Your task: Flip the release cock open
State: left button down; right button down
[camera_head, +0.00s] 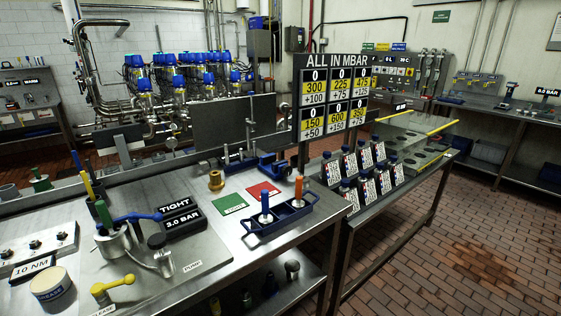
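The release cock (113,285) has a yellow lever handle and sits at the front left of the steel bench. Its lever points right and slightly away from me. A label partly cut by the bottom edge, reading "...EASE" (104,311), lies just in front of it. I cannot tell from this view alone whether the cock is open or closed. Neither of my grippers shows in the head view.
Behind the cock stand a pump (162,258) and a blue-handled fitting (116,240). A display (181,222) reads "TIGHT" and "3.0 BAR". A grease tub (53,288) stands left. A blue tool rack (280,217) is right. Bare bench lies right of the cock.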

aim_at(98, 289)
jog(key=i+j+u, duration=0.1)
jog(key=u, duration=0.25)
jog(key=i+j+u, duration=0.1)
jog(key=u, duration=0.3)
jog(key=j, duration=0.1)
